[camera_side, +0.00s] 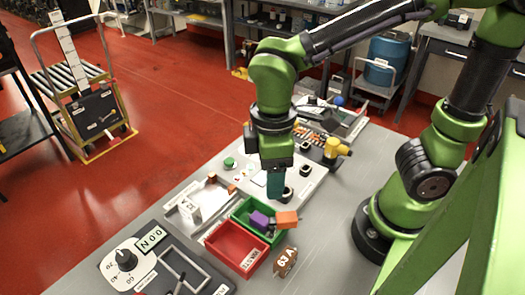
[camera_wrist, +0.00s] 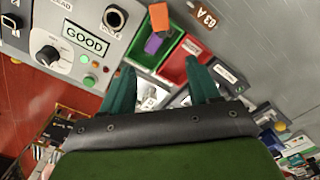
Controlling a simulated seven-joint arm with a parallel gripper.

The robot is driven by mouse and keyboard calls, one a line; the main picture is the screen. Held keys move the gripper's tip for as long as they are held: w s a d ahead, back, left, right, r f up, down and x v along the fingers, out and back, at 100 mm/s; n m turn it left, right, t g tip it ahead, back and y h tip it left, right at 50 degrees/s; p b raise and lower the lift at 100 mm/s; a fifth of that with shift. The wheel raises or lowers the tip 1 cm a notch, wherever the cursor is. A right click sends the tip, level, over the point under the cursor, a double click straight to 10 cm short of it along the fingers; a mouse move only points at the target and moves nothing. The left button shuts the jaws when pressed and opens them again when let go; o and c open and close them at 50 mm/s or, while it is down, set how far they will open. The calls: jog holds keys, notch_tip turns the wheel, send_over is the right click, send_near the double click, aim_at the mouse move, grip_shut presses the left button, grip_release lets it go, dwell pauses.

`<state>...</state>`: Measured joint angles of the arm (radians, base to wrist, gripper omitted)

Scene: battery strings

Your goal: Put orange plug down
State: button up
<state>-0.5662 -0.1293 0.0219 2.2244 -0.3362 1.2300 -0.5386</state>
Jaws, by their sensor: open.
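The orange plug (camera_side: 287,220) is at the right end of the green bin (camera_side: 241,207), over or against its rim; I cannot tell what bears it. It also shows in the wrist view (camera_wrist: 159,17), at the top. A purple plug (camera_side: 260,220) lies in the green bin beside it, also in the wrist view (camera_wrist: 153,44). My gripper (camera_side: 275,194) points down above the table, behind the green bin in the side view. In the wrist view its teal fingers (camera_wrist: 160,82) stand apart with nothing held between them.
A red bin (camera_side: 222,263) labelled waste adjoins the green bin, and looks empty. A brown 63 A block (camera_side: 285,262) lies to its right. A dial panel (camera_side: 110,268) stands at front left. A white panel with black sockets (camera_side: 304,171) lies behind my gripper.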

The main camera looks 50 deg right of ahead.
jog(key=w+d+r+m+t+y, duration=0.1)
jog(key=d+r+m+t+y, duration=0.1)
jog(key=d+r+m+t, duration=0.5)
jog(key=d+r+m, duration=0.1)
jog(key=d+m, duration=0.3)
jog(key=m, duration=0.2)
jog(key=shift+d, duration=0.4)
jog(key=shift+w, duration=0.1)
